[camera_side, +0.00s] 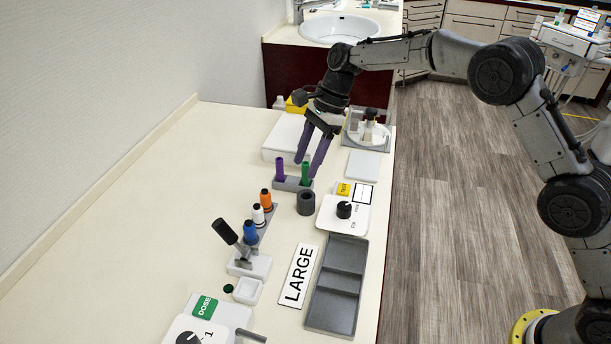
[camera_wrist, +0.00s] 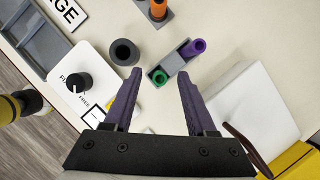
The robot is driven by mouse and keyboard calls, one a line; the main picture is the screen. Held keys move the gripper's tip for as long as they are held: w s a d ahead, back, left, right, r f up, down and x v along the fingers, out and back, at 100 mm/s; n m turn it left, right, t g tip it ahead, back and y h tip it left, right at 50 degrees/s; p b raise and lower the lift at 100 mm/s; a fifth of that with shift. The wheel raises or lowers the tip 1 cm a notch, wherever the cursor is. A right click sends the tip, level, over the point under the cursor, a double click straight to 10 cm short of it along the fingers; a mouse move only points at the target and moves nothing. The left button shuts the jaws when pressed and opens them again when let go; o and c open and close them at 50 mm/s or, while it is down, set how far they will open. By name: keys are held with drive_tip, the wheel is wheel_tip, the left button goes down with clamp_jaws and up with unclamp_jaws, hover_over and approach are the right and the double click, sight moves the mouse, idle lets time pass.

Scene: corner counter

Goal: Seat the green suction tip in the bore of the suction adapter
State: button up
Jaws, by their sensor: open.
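The green suction tip (camera_side: 305,173) stands upright in a small grey holder (camera_side: 291,184), beside a purple tip (camera_side: 280,168). In the wrist view the green tip (camera_wrist: 159,77) shows between the fingertips. My gripper (camera_side: 306,168) is open and points down, with its purple fingers (camera_wrist: 159,74) spread to either side of the green tip's line. I cannot tell whether the fingertips reach down to its height. The suction adapter is likely the dark grey round ring (camera_side: 306,202) with an open bore, standing apart from the holder; it also shows in the wrist view (camera_wrist: 124,52).
A white dial box (camera_side: 343,212) stands right of the adapter. A rack of orange, white and blue-capped bottles (camera_side: 258,215) is nearer the camera. A white box (camera_side: 284,137) lies behind the holder. A grey tray (camera_side: 337,285) lies near the counter edge. The left counter is clear.

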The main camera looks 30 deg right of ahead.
drive_tip(key=shift+x, duration=0.75)
drive_tip(key=shift+c, duration=0.4)
clamp_jaws()
drive_tip(key=shift+r, duration=0.1)
